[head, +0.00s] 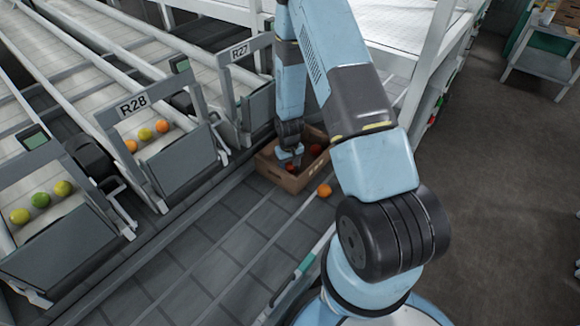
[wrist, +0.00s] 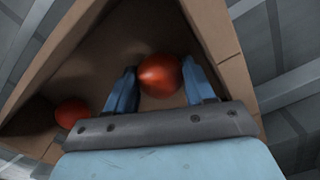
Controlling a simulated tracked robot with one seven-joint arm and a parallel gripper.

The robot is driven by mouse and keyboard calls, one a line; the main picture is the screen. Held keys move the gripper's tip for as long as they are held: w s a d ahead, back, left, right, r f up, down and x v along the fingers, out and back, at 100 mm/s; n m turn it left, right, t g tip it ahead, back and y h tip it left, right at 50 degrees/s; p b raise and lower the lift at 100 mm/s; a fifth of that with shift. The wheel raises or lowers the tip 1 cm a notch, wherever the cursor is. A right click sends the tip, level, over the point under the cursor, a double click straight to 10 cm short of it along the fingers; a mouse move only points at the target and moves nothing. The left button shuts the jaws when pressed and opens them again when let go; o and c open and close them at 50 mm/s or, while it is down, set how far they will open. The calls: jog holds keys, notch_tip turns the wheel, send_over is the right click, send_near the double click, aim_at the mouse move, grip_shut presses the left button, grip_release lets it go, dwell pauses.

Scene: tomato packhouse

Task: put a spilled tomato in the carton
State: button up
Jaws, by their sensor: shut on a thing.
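The brown carton (head: 281,179) stands on the grey tiled surface near the middle of the head view; its walls also show in the wrist view (wrist: 222,50). My gripper (head: 288,160) reaches down into the carton. In the wrist view its blue fingers (wrist: 158,72) are shut on a red tomato (wrist: 160,76), which is inside the carton walls. I cannot tell whether it touches the carton floor. Another red tomato (wrist: 72,112) lies in the carton's corner at left. An orange tomato (head: 324,190) lies outside, just right of the carton.
Sorting lanes with signs R28 (head: 133,105) and R27 (head: 240,51) stand at left, with several tomatoes in their chutes. A white rack frame (head: 425,70) rises behind the carton. The tiled surface (head: 205,240) in front is clear.

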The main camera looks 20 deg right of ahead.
jog(key=shift+f, duration=0.5)
dwell(0.4)
jog(key=o, duration=0.8)
jog(key=shift+c, duration=1.5)
jog(key=shift+s+r, duration=0.1)
jog(key=shift+r, duration=3.4)
